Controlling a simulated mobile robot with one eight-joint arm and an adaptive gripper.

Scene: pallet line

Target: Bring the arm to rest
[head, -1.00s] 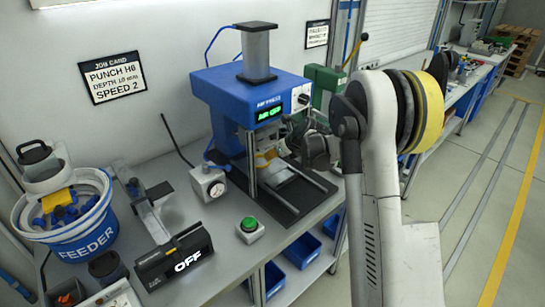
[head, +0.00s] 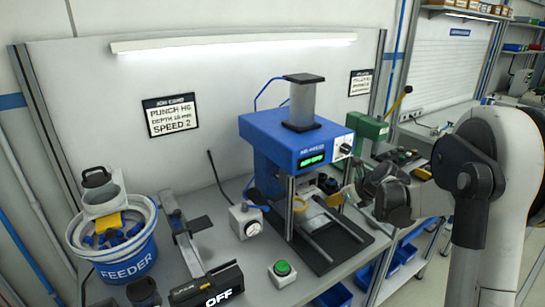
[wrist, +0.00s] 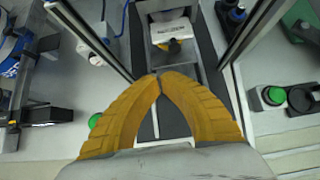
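My gripper (wrist: 160,78) is shut in the wrist view, its two orange fingers meeting at the tips with nothing visible between them. In the head view my gripper (head: 338,199) is at the front right of the blue air press (head: 295,140), at the end of my raised arm. The wrist view looks down between the press posts at a pale block (wrist: 171,32) with a dark and yellow piece on its front. The block lies beyond the fingertips; the fingers look clear of it.
A green button (head: 283,267) and a gauge box (head: 246,222) stand left of the press. The feeder bowl (head: 128,262) and a device reading OFF (head: 208,287) are further left. A green machine (head: 372,132) stands behind the press at right.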

